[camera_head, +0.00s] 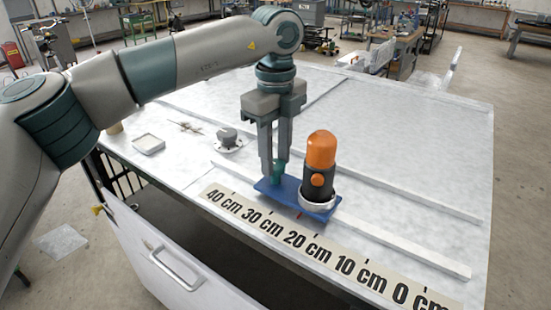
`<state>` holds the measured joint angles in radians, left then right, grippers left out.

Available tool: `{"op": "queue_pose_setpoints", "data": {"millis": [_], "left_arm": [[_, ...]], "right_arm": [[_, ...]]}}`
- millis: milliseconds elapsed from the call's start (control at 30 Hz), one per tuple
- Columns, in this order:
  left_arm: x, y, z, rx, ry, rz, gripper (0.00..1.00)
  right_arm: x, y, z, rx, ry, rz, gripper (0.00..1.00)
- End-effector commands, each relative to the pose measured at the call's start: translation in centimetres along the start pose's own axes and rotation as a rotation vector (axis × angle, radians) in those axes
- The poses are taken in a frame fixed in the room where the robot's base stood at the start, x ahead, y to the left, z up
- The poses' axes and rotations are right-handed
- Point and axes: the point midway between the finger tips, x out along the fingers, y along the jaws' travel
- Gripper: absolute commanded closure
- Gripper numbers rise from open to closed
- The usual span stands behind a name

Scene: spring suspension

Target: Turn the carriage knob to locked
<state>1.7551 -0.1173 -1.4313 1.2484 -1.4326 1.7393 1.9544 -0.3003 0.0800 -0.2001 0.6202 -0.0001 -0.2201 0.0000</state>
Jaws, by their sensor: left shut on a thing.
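The blue carriage (262,187) sits on the white table between two pale rails, beside the printed scale near the 20 to 30 cm marks. A black cylinder with an orange cap (321,150) and a small orange button stands on the carriage's right part, in a white ring. A teal knob (277,172) is on the carriage's left part. My left gripper (274,168) points straight down and is shut on the teal knob; its fingers partly cover it. The knob's exact angle is hard to make out. My right gripper is not in view.
The front rail (405,245) and the rear rail (420,196) run along the table. The scale strip (300,240) lies at the front. A grey round fitting (228,137) and a small white tray (148,144) are at the left. The table's back right is clear.

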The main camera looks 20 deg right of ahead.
Motion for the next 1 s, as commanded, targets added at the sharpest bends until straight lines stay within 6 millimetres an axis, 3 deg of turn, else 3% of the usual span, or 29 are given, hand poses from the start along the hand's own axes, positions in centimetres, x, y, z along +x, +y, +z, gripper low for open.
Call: {"op": "queue_pose_setpoints", "data": {"millis": [500, 1000], "left_arm": [[0.2, -0.1, 0.0, 0.418, -0.001, -0.002, 0.9], [0.0, -0.1, 0.0, 0.894, -0.001, -0.003, 0.9]], "right_arm": [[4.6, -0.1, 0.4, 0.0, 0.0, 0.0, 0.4], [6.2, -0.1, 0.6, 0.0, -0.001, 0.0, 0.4]]}}
